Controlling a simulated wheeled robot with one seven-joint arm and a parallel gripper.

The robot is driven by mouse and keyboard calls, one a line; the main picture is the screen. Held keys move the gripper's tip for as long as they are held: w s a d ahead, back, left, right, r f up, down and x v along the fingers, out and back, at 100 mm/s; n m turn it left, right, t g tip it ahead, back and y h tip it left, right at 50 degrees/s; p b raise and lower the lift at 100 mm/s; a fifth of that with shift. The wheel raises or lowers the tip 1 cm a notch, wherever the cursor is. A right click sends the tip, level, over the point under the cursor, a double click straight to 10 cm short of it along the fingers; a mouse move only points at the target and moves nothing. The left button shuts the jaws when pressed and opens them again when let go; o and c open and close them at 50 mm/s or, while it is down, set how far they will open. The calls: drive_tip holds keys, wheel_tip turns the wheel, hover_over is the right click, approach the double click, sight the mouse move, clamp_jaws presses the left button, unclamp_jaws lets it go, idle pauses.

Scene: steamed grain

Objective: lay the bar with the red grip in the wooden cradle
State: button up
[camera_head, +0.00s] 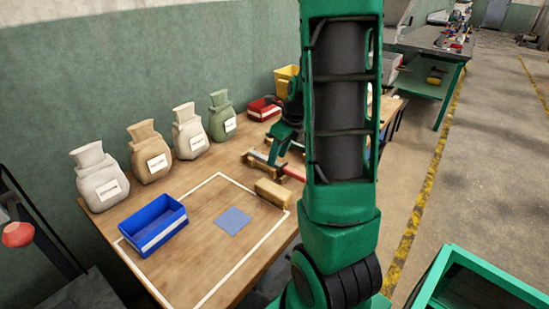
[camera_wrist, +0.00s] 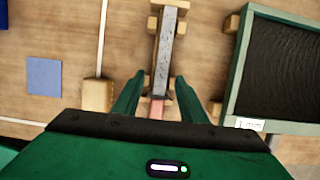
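The grey bar (camera_wrist: 165,48) runs up and down in the wrist view, with its red grip (camera_wrist: 157,109) at the lower end. It lies between wooden pegs of the cradle (camera_wrist: 152,25), one pair near the top and one near the fingertips. In the head view the red grip (camera_head: 293,173) shows beside my arm. My gripper (camera_wrist: 159,80) is open, its green fingers standing apart on either side of the bar's grip end with gaps visible. My palm hides the lower end of the grip. In the head view my gripper (camera_head: 281,148) is over the bench, partly hidden.
A green-framed dark tray (camera_wrist: 285,70) is close on the right in the wrist view. A wooden block (camera_wrist: 97,94) lies to the left, by a white line. The blue bin (camera_head: 153,226), several sacks (camera_head: 151,153) and red bin (camera_head: 264,109) stand on the bench (camera_head: 190,255).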

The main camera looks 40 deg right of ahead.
drive_tip(key=v, duration=0.9)
drive_tip(key=shift+r, duration=0.25)
drive_tip(key=s+a+n+g, duration=0.1)
drive_tip(key=s+a+n, duration=0.6)
drive_tip(key=s+n, duration=0.3)
drive_tip(key=s+a+n+g, duration=0.2)
drive_tip(key=s+a+n, duration=0.5)
drive_tip(key=n, duration=1.1)
drive_tip(key=shift+s+a+g, duration=0.3)
drive_tip(key=shift+s+a, duration=0.05)
drive_tip(key=shift+s, duration=1.15)
drive_tip(key=shift+f, duration=0.1)
